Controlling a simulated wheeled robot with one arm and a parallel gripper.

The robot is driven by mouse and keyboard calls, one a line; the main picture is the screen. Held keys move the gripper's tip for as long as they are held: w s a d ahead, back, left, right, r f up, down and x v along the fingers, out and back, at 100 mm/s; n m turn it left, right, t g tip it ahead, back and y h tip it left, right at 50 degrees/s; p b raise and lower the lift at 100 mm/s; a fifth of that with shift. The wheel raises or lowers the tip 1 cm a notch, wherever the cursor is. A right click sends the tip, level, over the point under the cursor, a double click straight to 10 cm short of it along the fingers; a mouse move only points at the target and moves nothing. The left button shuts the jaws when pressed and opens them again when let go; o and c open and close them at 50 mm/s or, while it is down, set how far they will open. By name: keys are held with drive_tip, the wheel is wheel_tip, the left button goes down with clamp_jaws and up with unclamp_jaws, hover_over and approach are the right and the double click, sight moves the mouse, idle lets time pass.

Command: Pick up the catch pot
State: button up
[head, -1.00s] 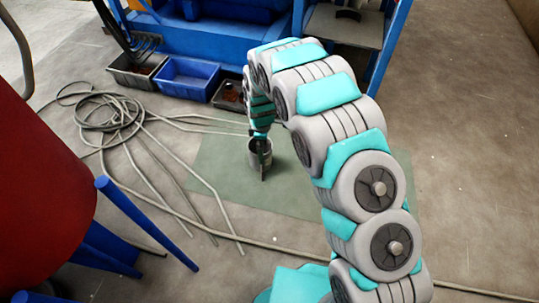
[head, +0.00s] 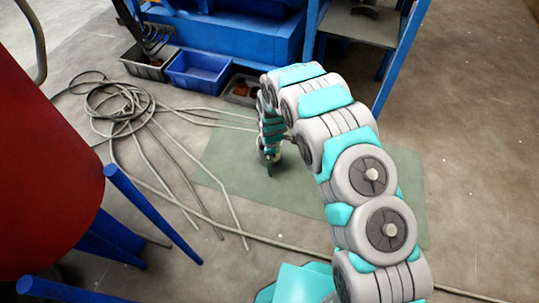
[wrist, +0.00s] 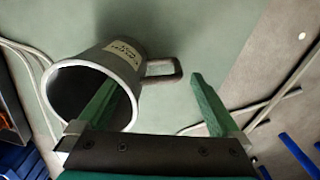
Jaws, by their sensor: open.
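The catch pot is a grey metal pot (wrist: 128,62) with a pale label and a side handle (wrist: 166,70). In the wrist view it is at the upper left, its dark mouth facing the camera. My gripper (wrist: 155,79) is open, with green fingers. The left finger overlaps the pot's mouth and the right finger is right of the handle, so the near wall and handle lie between them in the picture. I cannot tell how deep the left finger is. In the head view my gripper (head: 269,168) is down at the pot and largely hides it.
A green mat (head: 310,190) lies under the pot. A coiled grey hose (head: 118,105) spreads over the floor at left. A blue bin (head: 197,72) and dark bins stand behind, by a blue frame. A red drum (head: 45,150) with blue legs is at left.

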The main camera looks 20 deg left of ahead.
wheel_tip(320, 180, down, 2)
drive_tip(key=shift+f, duration=0.1)
drive_tip(key=shift+c, duration=0.2)
clamp_jaws()
idle(0.6)
